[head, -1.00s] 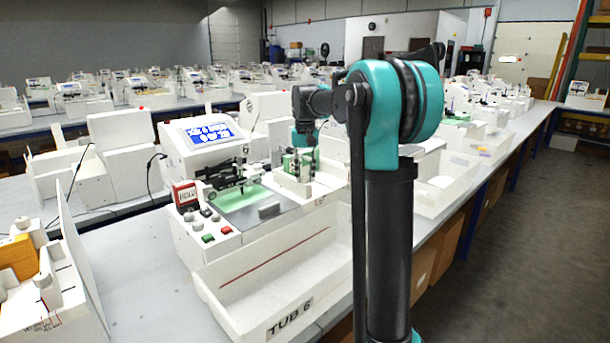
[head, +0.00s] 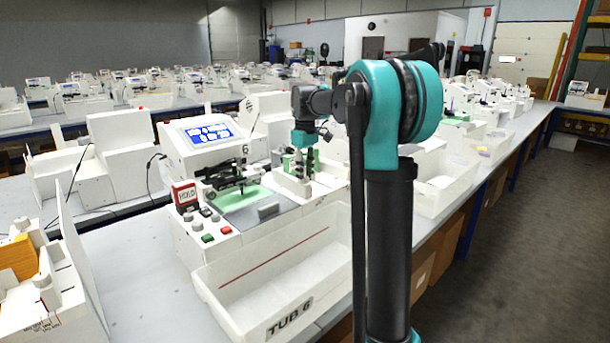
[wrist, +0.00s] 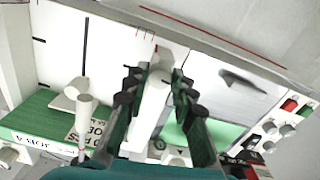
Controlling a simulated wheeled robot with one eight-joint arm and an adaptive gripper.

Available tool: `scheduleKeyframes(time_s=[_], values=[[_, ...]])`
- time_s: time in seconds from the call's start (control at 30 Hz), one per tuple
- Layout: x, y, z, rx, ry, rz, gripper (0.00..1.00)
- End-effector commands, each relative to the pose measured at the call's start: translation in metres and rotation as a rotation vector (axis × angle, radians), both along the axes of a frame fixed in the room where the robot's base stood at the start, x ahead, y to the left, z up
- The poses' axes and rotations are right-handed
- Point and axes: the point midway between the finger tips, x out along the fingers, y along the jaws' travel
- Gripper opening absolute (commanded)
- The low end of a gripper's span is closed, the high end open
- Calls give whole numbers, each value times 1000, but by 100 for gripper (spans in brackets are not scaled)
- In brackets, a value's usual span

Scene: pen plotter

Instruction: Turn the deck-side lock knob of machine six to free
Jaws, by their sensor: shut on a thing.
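Machine six (head: 202,148) stands on the bench left of centre in the head view, marked 6, with its blue screen lit. Its green-lit deck (head: 240,198) lies in front, and it also shows in the wrist view (wrist: 231,134). My gripper (head: 303,172) is down at the deck's right side; in the wrist view (wrist: 156,82) its dark fingers stand on both sides of a white upright bar-like knob (wrist: 150,105) and are shut on it. A second white knob (wrist: 83,115) stands to the left, by a green block with printed lettering. The knob's markings are hidden.
A white tub marked TUB 6 (head: 285,300) sits in front of the machine. Red and green buttons (head: 208,238) and grey knobs are on the front left panel. A neighbouring machine (head: 40,290) stands at the lower left. The floor aisle at right is clear.

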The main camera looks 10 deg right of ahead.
Motion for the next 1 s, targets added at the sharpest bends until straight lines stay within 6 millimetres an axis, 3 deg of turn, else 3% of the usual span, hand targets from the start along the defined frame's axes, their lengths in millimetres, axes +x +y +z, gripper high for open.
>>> scheduleKeyframes(time_s=[0.3, 0.8, 0.83, 1.0], values=[[0, 0, 0, 1, -1, 103, 0], [0, 0, 0, 1, -1, 120, 0], [0, 0, 0, 1, -1, 120, 27], [0, 0, 0, 0, 0, 119, 46]])
